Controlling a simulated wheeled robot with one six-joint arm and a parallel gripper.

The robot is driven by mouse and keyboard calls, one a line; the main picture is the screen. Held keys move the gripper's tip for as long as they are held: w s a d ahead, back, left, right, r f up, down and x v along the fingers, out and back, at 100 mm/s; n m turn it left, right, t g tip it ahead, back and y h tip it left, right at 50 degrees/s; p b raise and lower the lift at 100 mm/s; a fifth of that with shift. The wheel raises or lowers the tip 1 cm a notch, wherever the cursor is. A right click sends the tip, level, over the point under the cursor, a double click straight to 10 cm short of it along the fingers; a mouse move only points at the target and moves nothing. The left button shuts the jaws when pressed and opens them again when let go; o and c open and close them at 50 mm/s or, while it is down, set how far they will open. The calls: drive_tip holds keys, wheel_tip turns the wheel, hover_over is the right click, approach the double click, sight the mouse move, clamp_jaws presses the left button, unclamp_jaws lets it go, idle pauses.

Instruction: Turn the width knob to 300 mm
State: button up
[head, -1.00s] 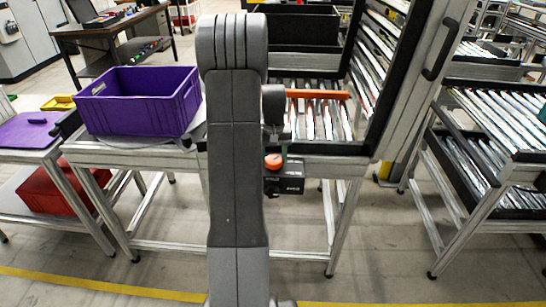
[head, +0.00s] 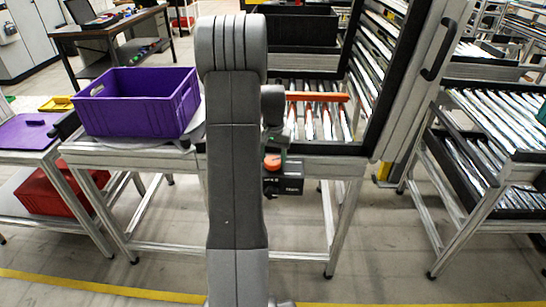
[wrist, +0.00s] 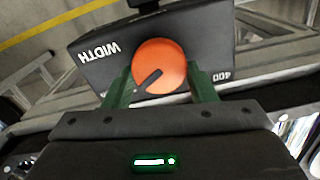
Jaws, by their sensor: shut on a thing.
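The orange width knob (wrist: 160,62) sits on a black box (wrist: 105,58) printed WIDTH on the left and 400 at the lower right in the wrist view. A dark pointer line on the knob slants toward its lower left in that view. My gripper (wrist: 162,88) has its two green fingers on either side of the knob and is shut on it. In the head view the knob (head: 272,162) tops the box (head: 290,187) at the front of the roller table. My arm partly covers that area. No 300 mark is readable.
A purple bin (head: 138,118) stands on the table left of my arm. An orange bar (head: 320,97) lies across the rollers (head: 325,122) behind the box. A tall frame with a black handle (head: 440,50) rises to the right. A red bin (head: 55,192) sits low at left.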

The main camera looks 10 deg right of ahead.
sight(273, 159)
drive_tip(key=shift+r, duration=0.1)
drive_tip(key=o, duration=1)
drive_tip(key=shift+c, duration=0.2)
wheel_tip(273, 159, up, 14)
drive_tip(key=shift+b, duration=0.3)
drive_tip(key=shift+f, duration=0.25)
wheel_tip(273, 159, down, 14)
drive_tip(key=shift+r, duration=0.15)
